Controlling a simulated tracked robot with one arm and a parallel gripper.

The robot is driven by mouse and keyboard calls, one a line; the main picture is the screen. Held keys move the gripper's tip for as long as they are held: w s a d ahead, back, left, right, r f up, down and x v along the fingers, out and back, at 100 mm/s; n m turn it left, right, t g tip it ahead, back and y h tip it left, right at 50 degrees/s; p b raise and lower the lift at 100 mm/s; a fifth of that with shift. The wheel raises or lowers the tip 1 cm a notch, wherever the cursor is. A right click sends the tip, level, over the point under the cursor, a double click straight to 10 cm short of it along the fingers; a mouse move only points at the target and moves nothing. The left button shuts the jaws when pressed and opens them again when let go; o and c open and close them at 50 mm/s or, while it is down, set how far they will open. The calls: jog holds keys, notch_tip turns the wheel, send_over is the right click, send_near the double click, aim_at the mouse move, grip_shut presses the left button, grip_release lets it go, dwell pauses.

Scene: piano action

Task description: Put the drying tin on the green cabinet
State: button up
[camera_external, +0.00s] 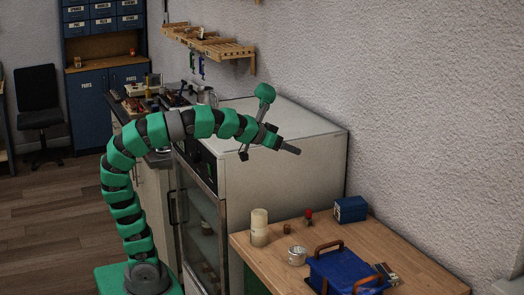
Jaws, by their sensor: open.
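A small round silver tin (297,256) stands on the wooden top of a bench or cabinet (400,245) at the lower right. A sliver of green shows under its left front edge, so it may be the green cabinet. A metal mug-like container (207,96) stands on the counter further back. I cannot tell for sure which of the two is the drying tin. My gripper (271,150) is open and appears empty. It is in the air in front of the large white cabinet, above and apart from the wooden top.
The tall white cabinet (290,125) with a glass front stands behind the wooden top. On that top are a cream cylinder (259,228), a blue box (350,209) and a blue case with brown handles (340,272). A wooden wall shelf (210,43) hangs behind. The top's right side has bare room.

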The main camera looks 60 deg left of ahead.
jog(key=s+a+r+t, duration=0.3)
jog(key=a+r, duration=1)
jog(key=shift+a+r+m, duration=0.15)
jog(key=shift+a+m, duration=0.05)
jog(key=shift+m, duration=0.2)
jog(key=shift+r, duration=0.1)
notch_tip(320, 180, up, 4)
jog(key=p, duration=0.3)
jog(key=shift+f+p, duration=0.25)
jog(key=shift+p, duration=0.15)
